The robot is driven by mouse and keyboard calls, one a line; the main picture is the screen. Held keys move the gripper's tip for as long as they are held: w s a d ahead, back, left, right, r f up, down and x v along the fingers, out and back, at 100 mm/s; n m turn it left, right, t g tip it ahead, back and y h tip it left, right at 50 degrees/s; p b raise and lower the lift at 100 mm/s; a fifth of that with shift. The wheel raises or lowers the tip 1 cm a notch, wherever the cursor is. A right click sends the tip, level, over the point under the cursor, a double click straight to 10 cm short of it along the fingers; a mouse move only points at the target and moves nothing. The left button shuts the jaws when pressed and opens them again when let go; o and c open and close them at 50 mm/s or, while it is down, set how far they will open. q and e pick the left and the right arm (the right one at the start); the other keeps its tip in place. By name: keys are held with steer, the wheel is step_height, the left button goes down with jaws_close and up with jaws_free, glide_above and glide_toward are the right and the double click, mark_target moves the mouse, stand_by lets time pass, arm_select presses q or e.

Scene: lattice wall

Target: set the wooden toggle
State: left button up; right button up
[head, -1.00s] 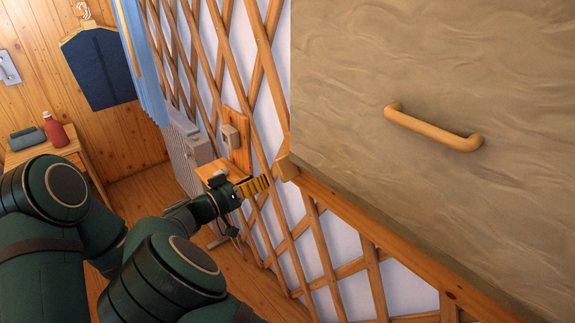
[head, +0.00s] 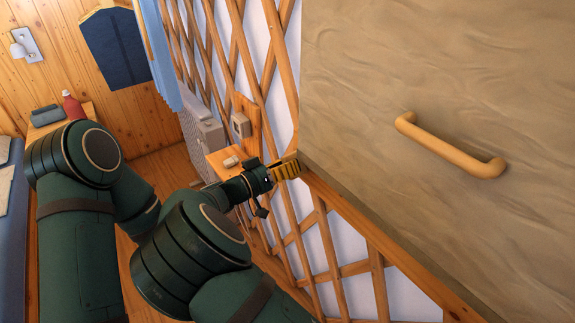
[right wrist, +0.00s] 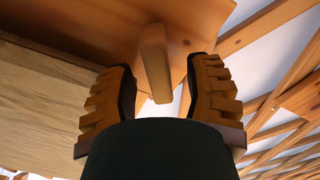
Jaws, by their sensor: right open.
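The wooden toggle (right wrist: 155,62) is a short light-brown bar in the right wrist view, jutting from a wooden board. My right gripper (right wrist: 158,95) is open, with one ribbed orange-brown finger on each side of the toggle. Gaps show between the toggle and both fingers, and nothing is gripped. In the head view my right gripper (head: 287,170) is at the lower left corner of the large grey-brown panel (head: 440,80). There its fingers largely hide the toggle. My left gripper is not in view.
The panel carries a wooden bar handle (head: 450,147). The lattice wall (head: 340,255) runs below and behind it. A small wooden shelf (head: 222,160) and a switch box (head: 241,125) are left of my gripper. Open wooden floor (head: 160,165) lies farther left.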

jaws_close()
steer(key=shift+r+n, duration=0.1)
steer(key=shift+n, duration=0.2)
steer(key=n, duration=0.2)
steer(key=n+p, duration=0.1)
steer(key=n, duration=0.1)
steer(key=shift+s+d+r, duration=0.2)
steer(key=shift+r, duration=0.2)
steer(key=n+p, duration=0.1)
steer(key=n, duration=0.1)
steer(key=n+p, duration=0.1)
steer(key=n, duration=0.1)
steer(key=n+p, duration=0.1)
steer(key=n, duration=0.1)
steer(key=shift+r, duration=0.4)
steer(key=shift+n, duration=0.3)
jaws_free()
steer(key=shift+f, duration=0.1)
